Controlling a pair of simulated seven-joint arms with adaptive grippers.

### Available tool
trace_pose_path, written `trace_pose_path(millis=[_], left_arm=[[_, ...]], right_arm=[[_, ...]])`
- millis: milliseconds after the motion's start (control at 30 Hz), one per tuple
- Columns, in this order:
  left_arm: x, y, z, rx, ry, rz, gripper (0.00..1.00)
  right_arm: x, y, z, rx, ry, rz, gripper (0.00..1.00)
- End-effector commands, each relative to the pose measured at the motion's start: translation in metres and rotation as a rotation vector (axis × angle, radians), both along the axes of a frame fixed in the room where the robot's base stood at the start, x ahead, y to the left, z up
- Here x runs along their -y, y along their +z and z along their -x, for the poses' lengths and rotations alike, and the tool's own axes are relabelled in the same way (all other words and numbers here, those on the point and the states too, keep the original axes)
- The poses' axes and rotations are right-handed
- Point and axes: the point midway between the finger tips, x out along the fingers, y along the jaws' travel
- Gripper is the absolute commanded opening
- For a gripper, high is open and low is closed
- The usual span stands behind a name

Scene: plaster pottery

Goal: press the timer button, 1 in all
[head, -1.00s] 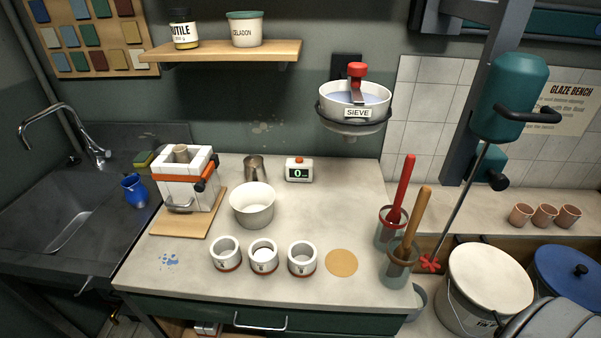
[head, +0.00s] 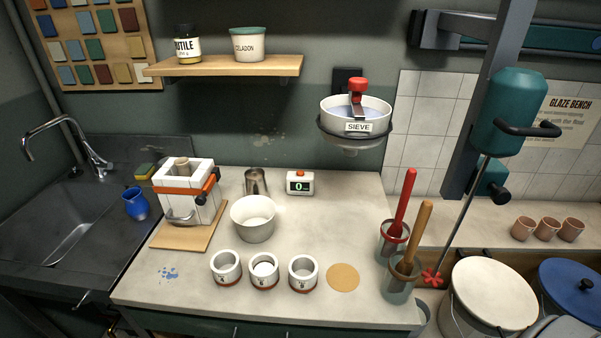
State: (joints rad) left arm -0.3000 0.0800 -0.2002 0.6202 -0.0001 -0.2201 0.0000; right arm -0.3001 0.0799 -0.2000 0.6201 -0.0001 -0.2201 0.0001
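The timer (head: 300,183) is a small white box with a dark display reading 0 and a red button (head: 300,172) on top. It stands at the back of the bench, right of a metal cup. Nothing touches it. Neither of my grippers shows in the head view.
Near the timer are the metal cup (head: 255,181), a white bowl (head: 253,218) and a strapped plaster mould (head: 187,190). Several small pots (head: 226,267) stand in front. The sieve (head: 356,117) hangs at the back right. Tool jars (head: 393,240) stand right. Bench around the timer's right is clear.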

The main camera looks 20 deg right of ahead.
Motion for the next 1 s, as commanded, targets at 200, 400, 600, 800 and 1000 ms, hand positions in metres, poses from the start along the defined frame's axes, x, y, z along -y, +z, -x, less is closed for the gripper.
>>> trace_pose_path(millis=[200,400,600,800,1000], left_arm=[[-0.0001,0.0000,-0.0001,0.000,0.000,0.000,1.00],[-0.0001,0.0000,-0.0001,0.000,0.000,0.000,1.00],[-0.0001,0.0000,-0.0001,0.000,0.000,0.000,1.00],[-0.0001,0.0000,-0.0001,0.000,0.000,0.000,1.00],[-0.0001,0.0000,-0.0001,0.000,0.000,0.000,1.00]], right_arm=[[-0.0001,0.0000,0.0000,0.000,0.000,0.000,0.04],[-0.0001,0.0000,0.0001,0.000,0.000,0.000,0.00],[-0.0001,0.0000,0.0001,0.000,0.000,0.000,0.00],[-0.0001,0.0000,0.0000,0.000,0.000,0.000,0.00],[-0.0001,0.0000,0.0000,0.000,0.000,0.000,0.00]])
